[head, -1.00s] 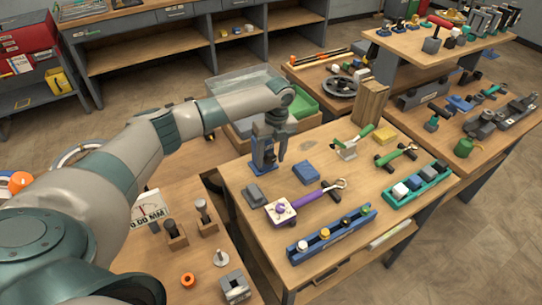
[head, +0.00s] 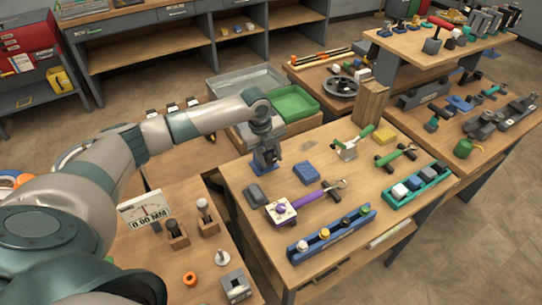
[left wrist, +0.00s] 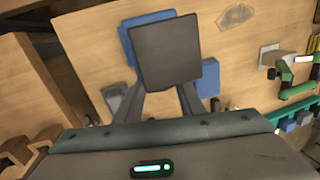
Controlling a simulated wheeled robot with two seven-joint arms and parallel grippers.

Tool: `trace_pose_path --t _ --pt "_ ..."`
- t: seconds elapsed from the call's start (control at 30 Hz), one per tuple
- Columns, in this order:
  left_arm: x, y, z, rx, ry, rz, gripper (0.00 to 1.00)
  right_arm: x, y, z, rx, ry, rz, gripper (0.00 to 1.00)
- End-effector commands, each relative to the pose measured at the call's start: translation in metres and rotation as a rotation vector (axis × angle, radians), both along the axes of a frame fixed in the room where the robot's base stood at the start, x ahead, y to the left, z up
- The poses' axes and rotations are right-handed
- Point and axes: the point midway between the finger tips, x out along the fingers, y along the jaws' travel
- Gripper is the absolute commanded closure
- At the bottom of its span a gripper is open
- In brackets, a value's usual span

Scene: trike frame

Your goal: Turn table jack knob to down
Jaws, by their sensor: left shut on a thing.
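The table jack has a blue base (head: 263,166) and stands near the far left edge of the middle table in the head view. In the left wrist view its dark square top plate (left wrist: 165,52) fills the middle, with the blue base (left wrist: 128,45) showing behind it. My left gripper (head: 264,142) is at the jack in the head view. Its two fingers reach in below the plate in the left wrist view and are shut on the jack's knob, which the plate and fingers hide. My right gripper is not in view.
A blue block (head: 306,172), a dark grey block (head: 256,194) and a purple-handled tool (head: 310,199) lie close to the jack. A wooden block (head: 371,103) stands at the table's back. Green and grey trays (head: 292,103) sit behind. A dial gauge (head: 146,211) stands at the left.

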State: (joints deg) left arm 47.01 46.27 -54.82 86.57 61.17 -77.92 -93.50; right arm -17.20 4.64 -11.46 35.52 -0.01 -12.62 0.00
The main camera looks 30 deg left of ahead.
Motion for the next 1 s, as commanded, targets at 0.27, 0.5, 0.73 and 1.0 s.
trace_pose_path --t 0.27,0.5,0.73,1.0 --pt "-0.002 0.002 -0.002 -0.100 -0.172 0.001 0.87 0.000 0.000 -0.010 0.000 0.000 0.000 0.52" --pt "-0.002 0.002 0.000 -0.149 -0.257 0.000 0.87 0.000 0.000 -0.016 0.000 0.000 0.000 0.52" --pt "-0.002 0.002 0.001 -0.160 -0.276 0.000 0.87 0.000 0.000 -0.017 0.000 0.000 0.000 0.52" --pt "-0.001 0.002 0.001 -0.160 -0.275 0.000 0.58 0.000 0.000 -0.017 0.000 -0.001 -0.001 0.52"
